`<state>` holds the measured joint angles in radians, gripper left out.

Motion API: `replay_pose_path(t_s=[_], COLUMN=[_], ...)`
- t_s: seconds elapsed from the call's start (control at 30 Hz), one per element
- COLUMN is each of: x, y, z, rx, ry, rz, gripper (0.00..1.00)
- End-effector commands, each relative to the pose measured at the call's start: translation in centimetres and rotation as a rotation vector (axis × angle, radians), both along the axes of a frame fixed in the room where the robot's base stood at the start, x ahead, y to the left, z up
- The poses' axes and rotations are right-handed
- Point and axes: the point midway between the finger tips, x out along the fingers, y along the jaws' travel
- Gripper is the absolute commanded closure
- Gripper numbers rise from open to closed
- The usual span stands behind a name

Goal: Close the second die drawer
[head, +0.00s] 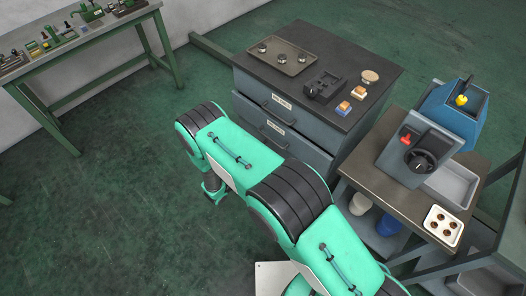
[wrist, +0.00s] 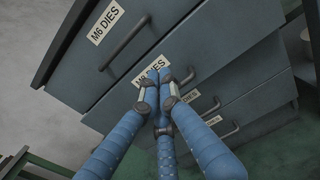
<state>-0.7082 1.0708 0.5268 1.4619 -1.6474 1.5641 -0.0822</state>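The grey die cabinet (head: 310,125) stands under a dark top in the head view. Its second drawer (head: 292,148) has a white label and a dark handle, and its front appears to stand out a little past the top drawer (head: 262,94). In the wrist view the second drawer's label (wrist: 150,69) is partly covered by my fingers. My gripper (wrist: 160,77) has its blue fingers together at the tips, with nothing seen between them. The tips overlap the second drawer's front beside its handle (wrist: 187,77); contact cannot be told.
Lower drawers (wrist: 235,115) appear shut. On the cabinet top are a tray (head: 290,57) and a black block (head: 323,88). A side table (head: 380,177) with a blue-grey machine (head: 420,150) stands close on the right. Green floor is clear at left.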

Motion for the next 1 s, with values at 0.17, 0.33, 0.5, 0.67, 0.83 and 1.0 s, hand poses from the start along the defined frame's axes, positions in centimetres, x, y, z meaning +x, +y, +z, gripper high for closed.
replay_pose_path(t_s=[0.17, 0.33, 0.5, 0.67, 0.83, 1.0], x=[0.0, 0.2, 0.9, 2.1, 3.8, 5.3], y=[0.0, 0.1, 0.5, 1.3, 2.4, 3.5], z=[0.0, -0.1, -0.5, -1.2, -2.2, -3.3], rx=[0.000, -0.009, -0.061, -0.156, -0.282, -0.402], ry=[0.000, 0.009, 0.064, 0.175, 0.346, 0.537], rz=[0.000, -0.004, -0.025, -0.065, -0.117, -0.163], gripper=[0.96, 0.62, 0.61, 0.61, 0.61, 0.61])
